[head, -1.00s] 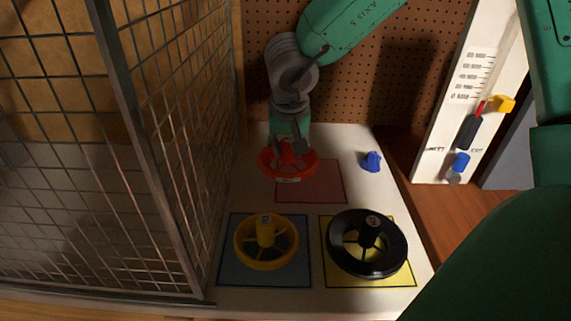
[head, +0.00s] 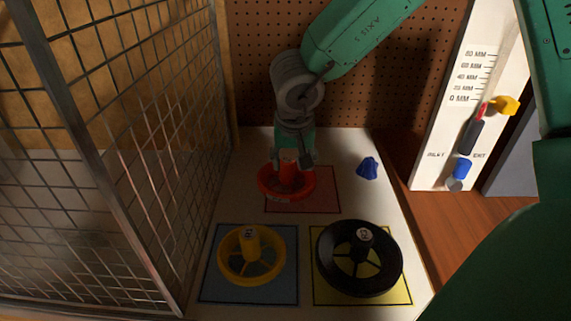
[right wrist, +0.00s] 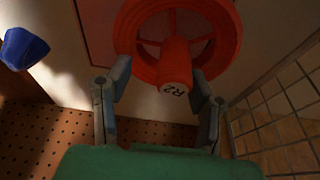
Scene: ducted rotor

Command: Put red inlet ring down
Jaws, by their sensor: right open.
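The red inlet ring (head: 287,194) is at the left part of the red mat (head: 325,194), overlapping its left edge. It looks set down, though its underside is hidden. Its hub, marked R2, points up and faces the camera in the right wrist view (right wrist: 175,66). My right gripper (head: 291,163) is open at the top of the hub, with one finger on each side. The right wrist view shows the open fingers (right wrist: 164,82) apart from the hub or very close to it; contact is unclear. My left gripper is not in view.
A yellow ring (head: 232,274) lies on a blue mat (head: 210,290), and a black ring (head: 327,271) on a yellow mat (head: 400,294). A small blue object (head: 368,169) is right of the red mat. A wire mesh fence (head: 150,190) bounds the left; a pegboard (head: 262,70) stands behind.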

